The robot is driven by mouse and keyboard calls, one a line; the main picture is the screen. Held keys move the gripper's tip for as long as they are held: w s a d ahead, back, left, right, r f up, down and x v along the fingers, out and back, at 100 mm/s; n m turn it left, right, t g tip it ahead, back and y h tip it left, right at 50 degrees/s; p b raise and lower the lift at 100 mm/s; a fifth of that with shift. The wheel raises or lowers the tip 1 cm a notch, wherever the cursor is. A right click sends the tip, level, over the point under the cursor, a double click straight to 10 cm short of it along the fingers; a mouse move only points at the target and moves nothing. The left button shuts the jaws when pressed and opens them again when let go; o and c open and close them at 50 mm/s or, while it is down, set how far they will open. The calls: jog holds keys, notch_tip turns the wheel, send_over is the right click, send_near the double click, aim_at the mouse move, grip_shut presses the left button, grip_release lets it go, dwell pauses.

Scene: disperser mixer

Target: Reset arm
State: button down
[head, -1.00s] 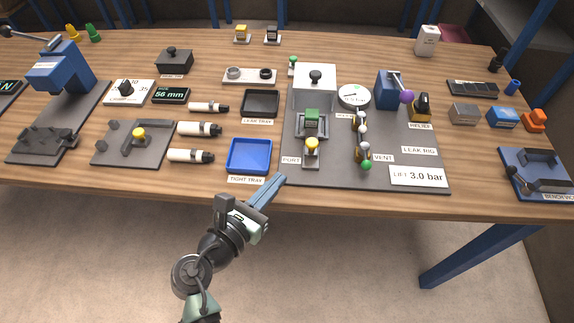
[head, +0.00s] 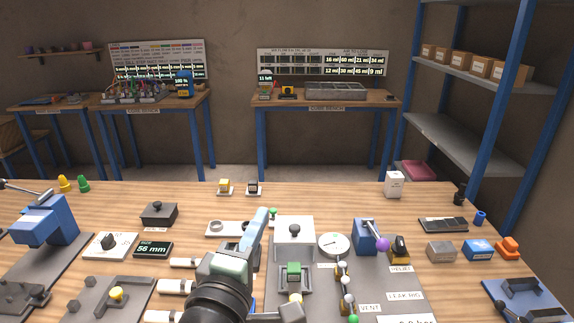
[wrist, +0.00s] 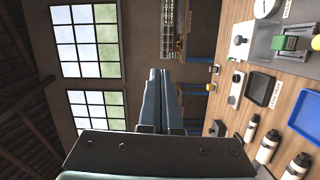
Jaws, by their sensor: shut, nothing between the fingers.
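My gripper (head: 256,226) is above the near middle of the wooden workbench (head: 330,193) in the head view, its fingers pointing away from me and slightly up. The arm covers part of the bench below it, including the trays. In the wrist view my gripper's blue fingers (wrist: 162,95) lie together with nothing between them. The wrist camera looks level across the room, with the bench along the right side of its picture.
The leak rig plate (head: 378,285) with a gauge (head: 334,244) stands just right of my gripper. White-and-black cylinders (head: 172,287) lie left of it. A blue press (head: 45,222) stands far left. Blue shelving (head: 465,75) rises at the back right. The air above the bench is free.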

jog(key=s+d+r+m+t+y, duration=0.1)
jog(key=s+r+m+t, duration=0.2)
jog(key=r, duration=0.8)
jog(key=s+d+r+m+t+y+p, duration=0.1)
jog(key=s+d+r+m+t, duration=0.1)
jog(key=s+r+m, duration=0.4)
jog(key=s+d+r+m+t+y, duration=0.1)
jog(key=s+r+m+t, duration=0.3)
jog(key=r, duration=1.2)
jog(key=shift+s+d+r+m+t+y+p, duration=0.15)
jog(key=shift+s+r+m+t+y+p, duration=0.25)
jog(key=shift+s+m, duration=0.4)
jog(key=shift+w+f, duration=0.1)
jog(key=shift+f, duration=0.15)
